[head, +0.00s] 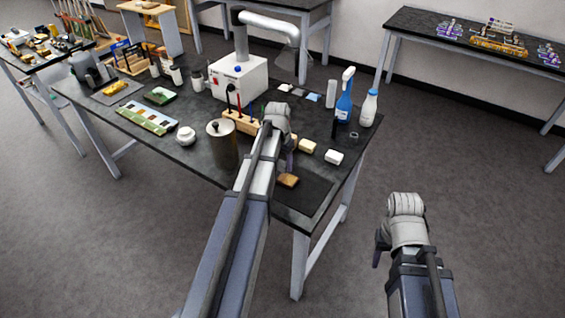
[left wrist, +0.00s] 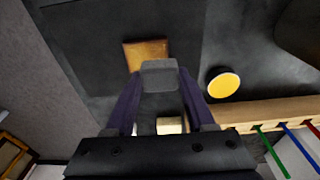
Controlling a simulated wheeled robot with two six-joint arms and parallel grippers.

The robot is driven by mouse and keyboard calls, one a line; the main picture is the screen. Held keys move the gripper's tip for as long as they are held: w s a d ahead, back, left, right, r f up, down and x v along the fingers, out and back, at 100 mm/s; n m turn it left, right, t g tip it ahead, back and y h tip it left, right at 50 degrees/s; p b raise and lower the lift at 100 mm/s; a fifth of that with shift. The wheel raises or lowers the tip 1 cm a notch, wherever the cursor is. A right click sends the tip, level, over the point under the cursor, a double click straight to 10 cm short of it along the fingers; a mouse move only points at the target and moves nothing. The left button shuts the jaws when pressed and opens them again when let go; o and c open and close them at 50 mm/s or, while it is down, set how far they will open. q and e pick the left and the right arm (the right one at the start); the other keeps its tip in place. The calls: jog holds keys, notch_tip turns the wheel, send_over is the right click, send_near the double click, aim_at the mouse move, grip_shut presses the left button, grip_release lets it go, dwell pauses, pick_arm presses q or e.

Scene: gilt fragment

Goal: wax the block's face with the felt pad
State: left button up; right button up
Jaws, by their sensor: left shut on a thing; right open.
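The block (head: 288,181), brown with a golden top, lies on a dark mat (head: 316,196) near the table's front right corner. It also shows in the left wrist view (left wrist: 147,50), just beyond the fingertips. My left gripper (head: 289,166) is above and close to the block, shut on a grey pad (left wrist: 160,72), apparently the felt pad. I cannot tell whether the pad touches the block. A round yellow disc in a dark tin (left wrist: 223,83), apparently the wax, lies to the right of the block in the wrist view; my arm hides it in the head view. My right gripper (head: 379,246) is open and empty, off the table.
A wooden rack with coloured handles (left wrist: 265,112) stands near my left gripper. A cream block (head: 308,146) and a white block (head: 334,158) lie behind the mat.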

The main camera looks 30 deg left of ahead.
aim_at(283, 162)
pick_arm(q)
jog(key=shift+r+p, duration=0.55)
jog(key=shift+r, duration=0.35)
notch_tip(283, 162, up, 3)
jog(key=p, duration=0.3)
jog(key=shift+r, duration=0.1)
jog(key=shift+a, duration=0.1)
